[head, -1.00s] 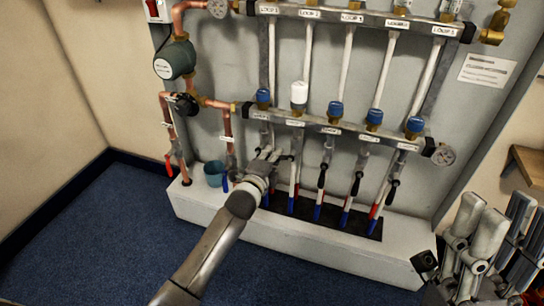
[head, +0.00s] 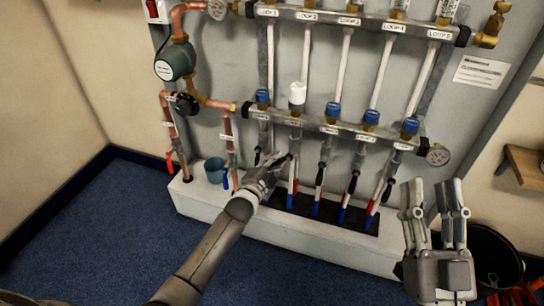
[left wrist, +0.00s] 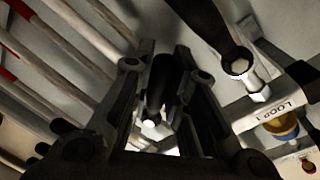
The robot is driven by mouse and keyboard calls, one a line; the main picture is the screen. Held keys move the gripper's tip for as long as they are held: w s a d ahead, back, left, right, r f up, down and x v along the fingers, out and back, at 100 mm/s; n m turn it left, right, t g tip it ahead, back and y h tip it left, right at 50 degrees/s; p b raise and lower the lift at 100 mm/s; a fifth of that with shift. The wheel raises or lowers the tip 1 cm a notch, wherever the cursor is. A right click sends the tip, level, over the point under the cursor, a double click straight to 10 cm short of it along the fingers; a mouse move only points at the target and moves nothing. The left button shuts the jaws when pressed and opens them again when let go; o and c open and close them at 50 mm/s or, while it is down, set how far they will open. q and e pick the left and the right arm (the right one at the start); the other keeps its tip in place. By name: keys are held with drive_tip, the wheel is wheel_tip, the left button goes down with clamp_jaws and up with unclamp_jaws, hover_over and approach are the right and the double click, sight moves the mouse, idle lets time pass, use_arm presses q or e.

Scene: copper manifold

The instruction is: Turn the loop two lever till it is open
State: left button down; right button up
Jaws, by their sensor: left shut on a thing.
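My left gripper (head: 272,165) is at the lower manifold, by the loop two lever. In the left wrist view its fingers (left wrist: 160,95) are shut on a black lever handle (left wrist: 161,78), with a bright nut below it. In the head view the gripper hides most of this lever, so its exact angle is hard to tell. A second black lever (left wrist: 215,30) stands beside it near a loop 1 label. My right gripper (head: 433,205) is at the lower right, fingers apart and empty, away from the manifold.
The loop three (head: 321,174), loop four (head: 353,181) and loop five (head: 387,189) levers hang down to the right. Blue caps and a white cap (head: 297,94) top the lower bar.

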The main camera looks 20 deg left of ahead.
use_arm(q)
drive_tip(key=n, duration=0.1)
drive_tip(key=d+f+n, duration=0.1)
drive_tip(key=shift+n+h, duration=0.3)
drive_tip(key=shift+s+d+f+n+t+h, duration=0.2)
drive_tip(key=shift+d+n, duration=0.4)
drive_tip(key=shift+n, duration=0.8)
drive_tip(key=shift+w+d+f+n+t+h, duration=0.1)
drive_tip(key=shift+w+d+f+n+t, duration=0.2)
drive_tip(key=shift+d+n, duration=0.75)
drive_tip(key=shift+s+d+f+n+t+h, duration=0.1)
drive_tip(key=shift+s+d+f+n, duration=0.15)
drive_tip(key=shift+n, duration=1.5)
use_arm(e)
drive_tip(key=shift+w+f, duration=0.1)
drive_tip(key=shift+f, duration=0.1)
use_arm(q)
drive_tip(key=c, duration=1.4)
unclamp_jaws()
